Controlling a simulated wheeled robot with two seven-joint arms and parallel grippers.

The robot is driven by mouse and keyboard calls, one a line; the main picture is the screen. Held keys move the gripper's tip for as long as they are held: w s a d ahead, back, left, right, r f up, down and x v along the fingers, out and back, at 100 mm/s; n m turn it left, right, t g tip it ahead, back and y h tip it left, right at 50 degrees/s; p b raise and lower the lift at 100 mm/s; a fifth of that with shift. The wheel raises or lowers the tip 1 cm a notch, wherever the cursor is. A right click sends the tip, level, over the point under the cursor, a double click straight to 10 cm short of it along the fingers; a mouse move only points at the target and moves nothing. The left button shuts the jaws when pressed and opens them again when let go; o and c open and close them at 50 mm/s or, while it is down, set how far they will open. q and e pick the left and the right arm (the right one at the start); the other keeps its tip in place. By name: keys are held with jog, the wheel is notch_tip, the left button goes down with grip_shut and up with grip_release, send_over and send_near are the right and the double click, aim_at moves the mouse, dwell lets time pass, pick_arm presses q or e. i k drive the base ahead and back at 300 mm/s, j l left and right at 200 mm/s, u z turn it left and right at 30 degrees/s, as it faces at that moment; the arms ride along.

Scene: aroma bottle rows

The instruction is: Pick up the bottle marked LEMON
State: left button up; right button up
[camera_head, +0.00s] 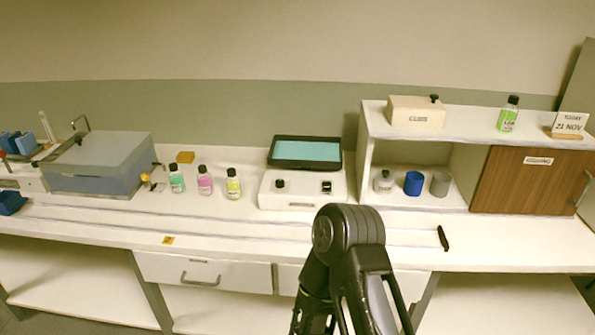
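Three small bottles with black caps stand upright in a row on the bench, left of centre: a teal-green bottle (176,182), a pink bottle (205,184) and a yellow bottle (233,187). A bright green bottle (508,118) with a black cap stands upright on top of the shelf unit at the right. The lettering on the bottles is too small for me to read surely, so I cannot tell which is marked LEMON. A dark arm link of mine rises at the bottom centre, apart from all the bottles. Neither gripper's fingertips show.
A white device (300,192) with a teal screen stands right of the row. A grey-lidded box (98,162) stands to its left. The shelf unit (420,133) also bears a cream box (416,112) and a date card (572,122). The front bench strip is mostly clear.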

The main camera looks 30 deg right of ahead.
aim_at(232, 181)
jog(key=i+j+z, duration=0.2)
jog(key=j+z, duration=0.25)
jog(key=i+j+z, duration=0.2)
jog(key=j+z, duration=1.05)
jog(key=i+j, duration=0.05)
jog(key=j, duration=0.1)
